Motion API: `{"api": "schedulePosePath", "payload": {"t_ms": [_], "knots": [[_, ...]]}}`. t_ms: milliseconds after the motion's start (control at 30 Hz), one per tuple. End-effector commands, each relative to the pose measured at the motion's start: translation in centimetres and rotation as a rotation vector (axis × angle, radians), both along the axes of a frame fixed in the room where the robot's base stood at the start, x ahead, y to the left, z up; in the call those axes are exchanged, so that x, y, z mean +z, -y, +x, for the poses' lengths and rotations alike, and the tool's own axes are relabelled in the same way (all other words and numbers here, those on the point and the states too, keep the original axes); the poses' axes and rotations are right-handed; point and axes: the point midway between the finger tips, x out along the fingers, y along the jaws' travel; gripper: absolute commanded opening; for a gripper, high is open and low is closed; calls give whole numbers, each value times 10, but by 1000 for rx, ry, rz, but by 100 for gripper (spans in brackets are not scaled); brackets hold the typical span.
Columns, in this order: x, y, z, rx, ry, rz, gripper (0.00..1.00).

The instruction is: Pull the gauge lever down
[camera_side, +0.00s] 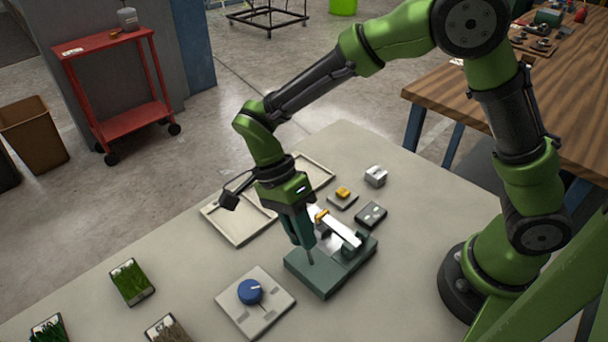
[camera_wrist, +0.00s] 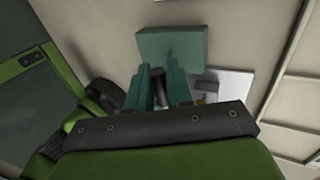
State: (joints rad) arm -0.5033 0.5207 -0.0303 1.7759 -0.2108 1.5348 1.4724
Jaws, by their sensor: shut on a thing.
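The gauge (camera_side: 325,279) is a dark green block on the grey table, with a white bar (camera_side: 338,228) and an orange piece (camera_side: 320,215) above its back part. My gripper (camera_side: 306,248) points down over the block's left part. In the wrist view, its two teal fingers (camera_wrist: 161,88) are shut on the dark, round end of the gauge lever (camera_wrist: 157,76). The green block (camera_wrist: 172,42) also shows just beyond the fingertips. In the side view, the fingers hide most of the lever, and a thin grey rod (camera_side: 310,257) shows below them.
A blue knob on a pale plate (camera_side: 274,318) lies left of the gauge. Several grass samples (camera_side: 131,281) lie at the front left. A pale frame tray (camera_side: 237,238), a yellow-topped switch (camera_side: 343,193), a dark box (camera_side: 371,214) and a metal cube (camera_side: 375,176) lie behind the gauge.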

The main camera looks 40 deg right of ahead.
Motion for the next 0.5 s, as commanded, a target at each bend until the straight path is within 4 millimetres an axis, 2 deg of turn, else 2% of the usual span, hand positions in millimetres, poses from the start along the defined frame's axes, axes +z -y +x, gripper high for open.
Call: {"api": "schedulePosePath", "payload": {"t_ms": [400,433,500], "knots": [[-1,1,-3,-5,-14,-6,0],[-1,1,-3,-5,-14,-6,23],[-1,1,-3,-5,-13,-6,34]]}}
